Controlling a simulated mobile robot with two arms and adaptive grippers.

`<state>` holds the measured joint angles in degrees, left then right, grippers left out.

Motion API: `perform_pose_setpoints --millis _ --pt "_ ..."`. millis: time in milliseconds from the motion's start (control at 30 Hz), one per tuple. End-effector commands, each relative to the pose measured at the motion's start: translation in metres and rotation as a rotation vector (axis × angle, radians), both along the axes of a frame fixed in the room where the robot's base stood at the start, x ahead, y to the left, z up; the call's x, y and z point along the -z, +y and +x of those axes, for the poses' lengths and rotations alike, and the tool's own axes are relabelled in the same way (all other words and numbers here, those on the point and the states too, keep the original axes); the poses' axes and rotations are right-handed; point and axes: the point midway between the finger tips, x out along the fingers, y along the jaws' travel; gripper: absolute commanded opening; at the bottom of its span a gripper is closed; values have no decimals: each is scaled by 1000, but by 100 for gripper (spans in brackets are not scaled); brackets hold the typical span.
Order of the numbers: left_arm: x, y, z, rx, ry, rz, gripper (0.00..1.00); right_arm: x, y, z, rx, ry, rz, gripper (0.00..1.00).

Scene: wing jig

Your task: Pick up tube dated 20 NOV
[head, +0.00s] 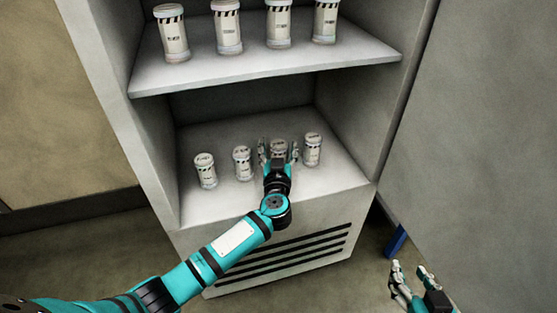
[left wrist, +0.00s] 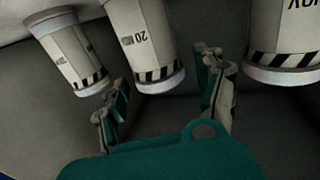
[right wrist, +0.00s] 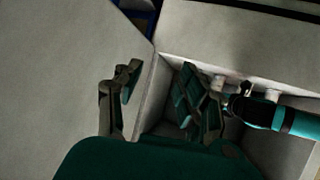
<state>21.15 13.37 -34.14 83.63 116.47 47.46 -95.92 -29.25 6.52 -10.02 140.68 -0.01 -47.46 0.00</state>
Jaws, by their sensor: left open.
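A white tube (head: 279,146) with a striped band stands third from the left on the lower shelf. My left gripper (head: 279,155) is open, with a finger on either side of this tube. In the left wrist view, which is upside down, the tube (left wrist: 143,42) is between the fingers and its label shows "20". The rest of its date is not readable. A neighbouring tube (left wrist: 285,40) there shows "NOV", partly cut off. Contact between fingers and tube cannot be told. My right gripper (head: 414,281) is open and empty, away from the cabinet at lower right.
On the lower shelf (head: 225,205) similar tubes stand to the left (head: 205,171), (head: 242,163) and right (head: 312,149). Several more stand on the upper shelf (head: 270,63) above. Cabinet walls bound both sides. The shelf front is clear besides my left arm.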

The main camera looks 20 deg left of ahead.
Motion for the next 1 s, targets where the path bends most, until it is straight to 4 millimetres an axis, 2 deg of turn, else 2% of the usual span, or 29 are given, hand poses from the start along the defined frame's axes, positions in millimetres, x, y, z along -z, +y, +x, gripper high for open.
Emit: perform_pose_setpoints --millis 200,500,1000 --pt "1 3 12 1 0 0 71 -24 7 14 -10 -149 36 40" --pt "0 4 14 0 0 0 71 -28 8 16 -11 -169 40 40" --pt "0 4 14 0 0 0 5 -28 8 16 -11 -167 40 40"
